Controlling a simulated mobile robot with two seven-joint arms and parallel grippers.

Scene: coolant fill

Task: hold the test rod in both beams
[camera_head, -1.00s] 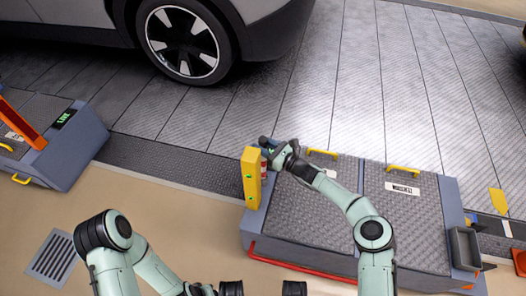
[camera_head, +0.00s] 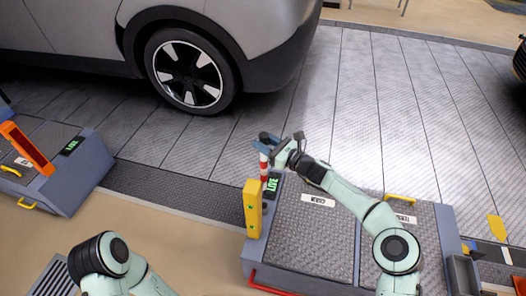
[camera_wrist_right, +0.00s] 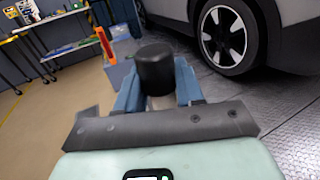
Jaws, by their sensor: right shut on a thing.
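The test rod (camera_head: 264,170) is red and white striped with a black top. My right gripper (camera_head: 272,146) is shut on its upper part and holds it roughly upright near the top of a yellow post (camera_head: 252,210). In the right wrist view the black rod top (camera_wrist_right: 155,70) stands between the blue fingers (camera_wrist_right: 157,95). The post carries small green lights. No beams show. I cannot tell how far the rod is from the post. Only part of my left arm shows at lower left; its gripper is out of view.
A lit green display (camera_head: 272,185) sits beside the yellow post on a grey cabinet (camera_head: 310,235) with yellow handles. An orange post (camera_head: 27,148) stands on another cabinet at left. A grey car (camera_head: 240,40) is behind on the tiled floor.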

